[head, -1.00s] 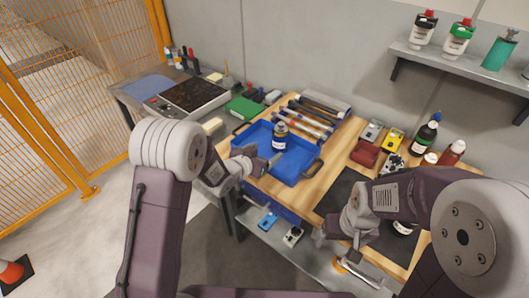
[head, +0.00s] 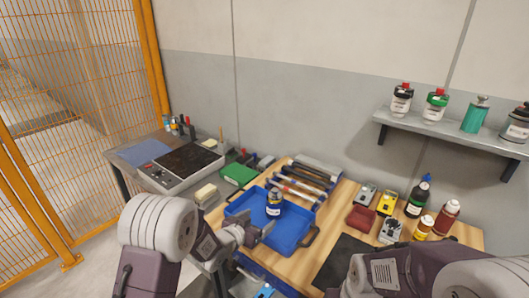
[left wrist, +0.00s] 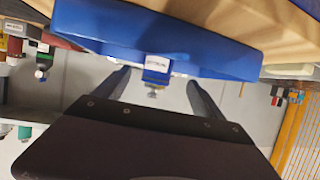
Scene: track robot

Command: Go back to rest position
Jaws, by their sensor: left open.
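My left gripper (head: 262,232) is open and empty at the near left side of the blue tray (head: 291,243). A dark jar with a pale label (head: 274,208) stands upright in the tray, just beyond the fingertips. In the left wrist view, which is upside down, the open fingers (left wrist: 163,88) lie apart, with the tray wall (left wrist: 140,35) and part of the jar (left wrist: 155,77) beyond them. My right arm enters at the lower right of the head view; its gripper is out of frame.
Rods (head: 300,180) lie behind the tray. A hot plate-like device (head: 180,170) and green box (head: 238,174) are at left. Bottles (head: 418,196) and a red case (head: 361,218) stand at right. A dark mat (head: 342,262) lies in front. A wall shelf (head: 450,132) holds several containers.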

